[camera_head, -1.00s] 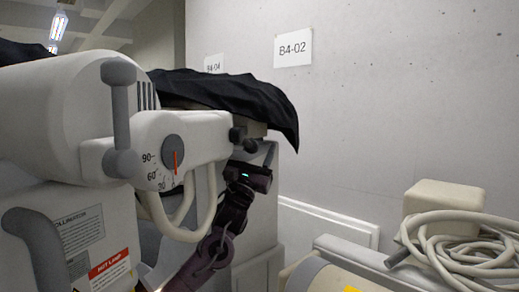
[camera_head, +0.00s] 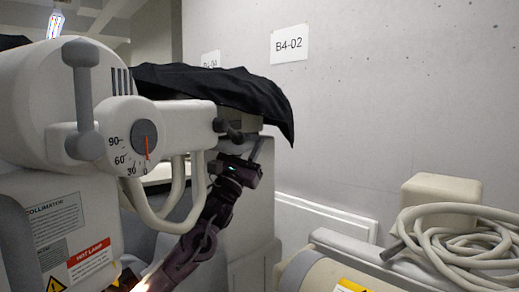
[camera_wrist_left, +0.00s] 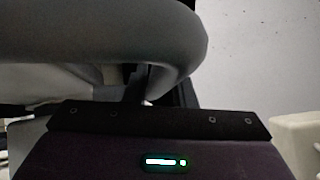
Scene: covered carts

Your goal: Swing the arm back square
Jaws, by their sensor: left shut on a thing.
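A white swing arm (camera_head: 185,122) with a round column end stands at left in the head view. Its angle dial (camera_head: 145,137) is marked 90, 60, 30 and 0, and its red needle points almost straight down, near 0. A dark grey handle (camera_head: 226,130) sticks out at the arm's right end. My left gripper (camera_head: 236,150) is beside and below this handle, shut on a part of the arm, most likely the handle; its fingertips are largely hidden. In the left wrist view a thick grey curved bar (camera_wrist_left: 110,38) passes close above the gripper's palm. My right gripper is out of view.
A black cover (camera_head: 220,88) drapes behind the arm. White cable loops (camera_head: 165,215) hang under it. A cart with a coiled cable (camera_head: 450,240) and a beige box (camera_head: 455,188) stands at lower right. A concrete wall with a B4-02 sign (camera_head: 289,43) closes off the back.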

